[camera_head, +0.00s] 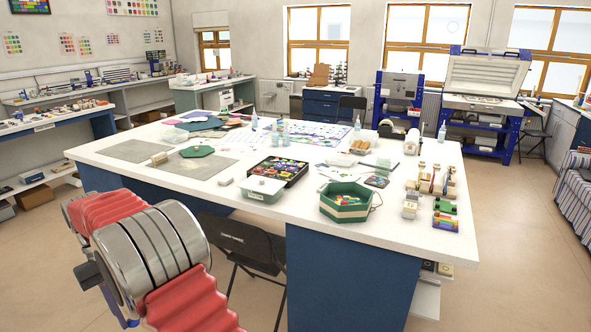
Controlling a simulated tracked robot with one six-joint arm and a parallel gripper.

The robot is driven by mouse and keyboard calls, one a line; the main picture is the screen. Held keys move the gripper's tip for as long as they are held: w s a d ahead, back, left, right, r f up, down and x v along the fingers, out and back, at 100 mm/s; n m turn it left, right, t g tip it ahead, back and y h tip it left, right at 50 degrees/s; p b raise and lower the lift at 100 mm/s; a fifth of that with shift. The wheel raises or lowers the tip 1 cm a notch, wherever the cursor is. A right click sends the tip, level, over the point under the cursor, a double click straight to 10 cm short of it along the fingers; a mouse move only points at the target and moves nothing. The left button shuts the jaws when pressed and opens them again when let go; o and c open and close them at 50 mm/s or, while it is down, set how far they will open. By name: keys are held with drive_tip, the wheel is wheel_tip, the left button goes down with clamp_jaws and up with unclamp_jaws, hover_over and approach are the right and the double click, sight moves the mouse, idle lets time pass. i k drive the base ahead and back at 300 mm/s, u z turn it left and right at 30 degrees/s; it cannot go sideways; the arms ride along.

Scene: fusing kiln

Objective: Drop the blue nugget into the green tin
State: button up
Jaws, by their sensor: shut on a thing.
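A green eight-sided tin (345,212) with a pale band stands open near the front edge of the white table. Several small coloured pieces lie inside it, some of them bluish, too small to tell apart. A matching green eight-sided lid (197,151) lies flat on a grey mat further left. I cannot make out a separate blue nugget. My arm, with red ribbed sleeves and a metal joint, fills the lower left, in front of the table. My gripper is not in view.
The white table (300,220) holds a black tray (304,176) of coloured pieces and a lidded clear box (262,190) left of the tin. Wooden racks (437,182) stand to its right. A black folding chair (252,245) stands at the table's front.

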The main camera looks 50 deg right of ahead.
sight(352, 202)
drive_tip(key=u, duration=0.65)
drive_tip(key=i, duration=0.15)
drive_tip(key=z, duration=2.15)
drive_tip(key=i, duration=0.95)
drive_tip(key=u, duration=0.2)
drive_tip(key=k, duration=0.95)
drive_tip(key=z, duration=0.05)
